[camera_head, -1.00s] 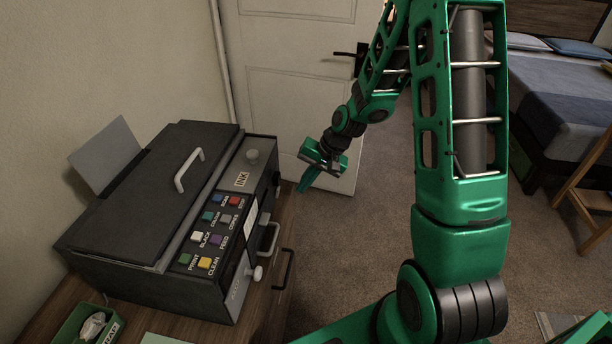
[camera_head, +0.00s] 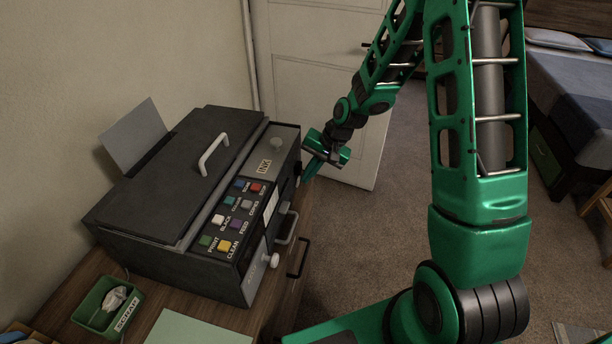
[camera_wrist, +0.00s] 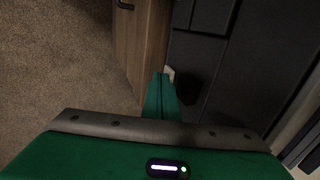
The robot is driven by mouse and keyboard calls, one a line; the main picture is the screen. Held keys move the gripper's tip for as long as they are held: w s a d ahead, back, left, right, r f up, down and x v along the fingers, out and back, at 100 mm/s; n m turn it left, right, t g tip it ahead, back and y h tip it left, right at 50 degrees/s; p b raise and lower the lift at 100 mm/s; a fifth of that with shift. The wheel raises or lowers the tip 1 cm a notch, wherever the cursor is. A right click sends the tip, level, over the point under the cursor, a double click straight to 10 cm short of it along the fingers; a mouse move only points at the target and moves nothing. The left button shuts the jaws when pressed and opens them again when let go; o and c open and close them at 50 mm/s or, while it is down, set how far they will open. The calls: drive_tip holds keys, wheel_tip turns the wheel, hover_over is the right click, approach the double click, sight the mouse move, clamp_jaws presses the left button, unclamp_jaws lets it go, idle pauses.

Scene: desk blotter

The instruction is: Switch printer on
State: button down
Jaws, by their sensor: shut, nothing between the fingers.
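The dark printer (camera_head: 150,225) stands on the wooden desk, its lid shut. Its sloped panel carries several coloured buttons, such as a green one (camera_head: 205,240) and a red one (camera_head: 257,188), and an INK label. A pale knob (camera_head: 271,260) sits low on its front. My gripper (camera_head: 309,172) is shut and empty, beside the far end of the printer's front face. In the wrist view the shut fingers (camera_wrist: 161,90) point at the dark printer face, beside a black round part (camera_wrist: 187,89) and a small whitish part (camera_wrist: 169,74). I cannot tell whether they touch.
A green scrap tray (camera_head: 88,322) and a pale green sheet (camera_head: 195,330) lie on the desk (camera_head: 62,292) nearer me. A black handle (camera_head: 299,258) juts from the desk front. A white door (camera_head: 300,85) stands behind. Carpeted floor (camera_head: 385,225) is open to the right.

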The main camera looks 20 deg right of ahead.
drive_tip(key=shift+w+a+r, duration=0.15)
drive_tip(key=shift+a, duration=0.2)
drive_tip(key=shift+r, duration=0.85)
